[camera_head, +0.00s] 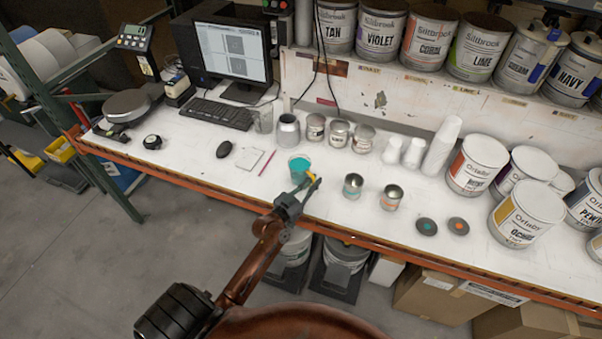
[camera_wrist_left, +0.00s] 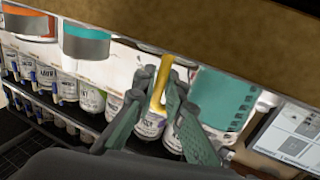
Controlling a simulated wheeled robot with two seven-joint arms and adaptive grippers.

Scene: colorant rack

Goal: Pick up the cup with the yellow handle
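The cup (camera_head: 299,165) is teal with a yellow handle (camera_head: 311,180) and stands on the white table near its front edge. In the left wrist view the teal cup (camera_wrist_left: 222,98) is right of centre, and its yellow handle (camera_wrist_left: 160,82) is upright in the picture between my fingers. My left gripper (camera_head: 312,184) is at the handle side of the cup. In the left wrist view the left gripper (camera_wrist_left: 157,90) has its fingers apart, one on each side of the handle. Whether a finger touches the handle is unclear. My right gripper is not in view.

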